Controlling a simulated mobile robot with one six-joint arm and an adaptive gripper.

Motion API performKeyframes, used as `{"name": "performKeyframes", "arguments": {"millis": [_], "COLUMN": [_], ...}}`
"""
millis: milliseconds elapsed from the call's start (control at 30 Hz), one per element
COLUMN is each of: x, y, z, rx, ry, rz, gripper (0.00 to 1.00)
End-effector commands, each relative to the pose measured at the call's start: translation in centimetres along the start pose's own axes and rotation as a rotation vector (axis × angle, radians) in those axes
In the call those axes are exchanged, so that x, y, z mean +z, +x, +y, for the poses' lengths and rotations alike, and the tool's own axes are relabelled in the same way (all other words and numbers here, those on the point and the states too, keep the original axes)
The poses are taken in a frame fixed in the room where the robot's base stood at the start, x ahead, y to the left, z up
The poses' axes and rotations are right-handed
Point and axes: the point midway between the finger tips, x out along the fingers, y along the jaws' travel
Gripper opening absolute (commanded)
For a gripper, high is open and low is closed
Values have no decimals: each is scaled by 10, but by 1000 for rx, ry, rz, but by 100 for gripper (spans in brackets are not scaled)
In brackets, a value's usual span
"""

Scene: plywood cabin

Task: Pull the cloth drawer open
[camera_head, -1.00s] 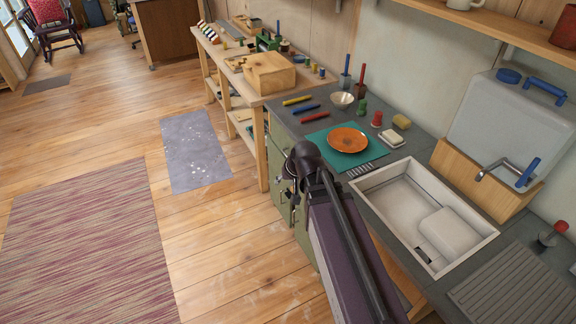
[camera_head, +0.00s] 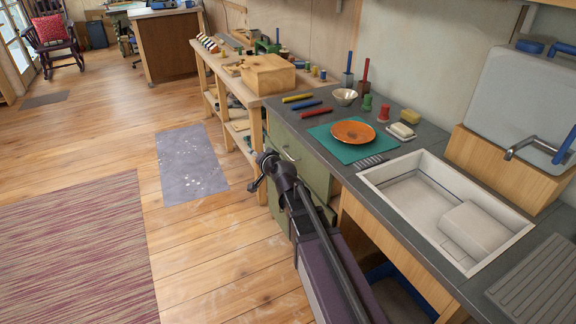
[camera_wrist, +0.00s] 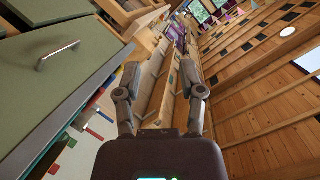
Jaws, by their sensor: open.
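The green drawer unit (camera_head: 318,181) stands under the dark counter in the head view. Its upper front carries a bar handle (camera_head: 290,155). Which front is the cloth drawer, I cannot tell. My gripper (camera_head: 259,172) is in front of the unit on its left side, and my arm hides part of the lower fronts. In the wrist view, a green front (camera_wrist: 85,25) with a metal bar handle (camera_wrist: 57,56) lies at upper left, seen tilted. My gripper (camera_wrist: 160,66) is open there with nothing between its fingers, apart from and to the right of that handle.
On the counter (camera_head: 408,152) are an orange plate (camera_head: 354,132) on a teal mat (camera_head: 324,131) and a white sink (camera_head: 430,190). A wooden bench (camera_head: 248,101) adjoins the drawer unit. The wooden floor (camera_head: 215,250) in front is free, with a grey mat (camera_head: 190,165).

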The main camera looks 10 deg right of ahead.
Motion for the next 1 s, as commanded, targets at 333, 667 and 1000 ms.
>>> {"name": "performKeyframes", "arguments": {"millis": [333, 667, 1000], "x": [6, 11, 27], "y": [41, 64, 81], "z": [31, 70, 124], "rx": [-62, -74, -40], "ry": [164, 334, 517], "rz": [260, 501, 740], "gripper": [51, 51, 51]}}
